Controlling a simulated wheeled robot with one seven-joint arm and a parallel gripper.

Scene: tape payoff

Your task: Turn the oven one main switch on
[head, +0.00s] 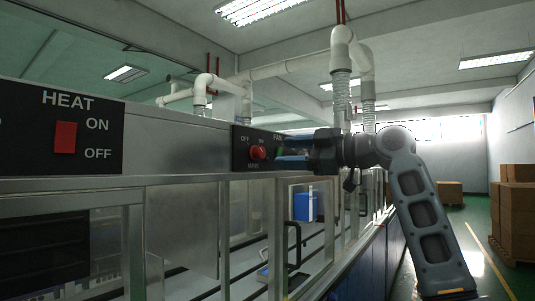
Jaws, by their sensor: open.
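A small black panel (241,160) on the long metal machine has a red round knob (258,152) with OFF and ON lettering above it. The word FAN is partly visible at its right edge. My gripper (281,152) is open, just right of the knob, with its fingers pointing left toward the panel; I cannot tell whether they touch it. No label names the oven one main switch.
Clear-windowed doors with a black handle (293,245) line the machine front below the panels. A blue box (305,205) shows behind the glass. Cardboard boxes (517,213) are stacked at the right. Green floor lies open between them and the machine.

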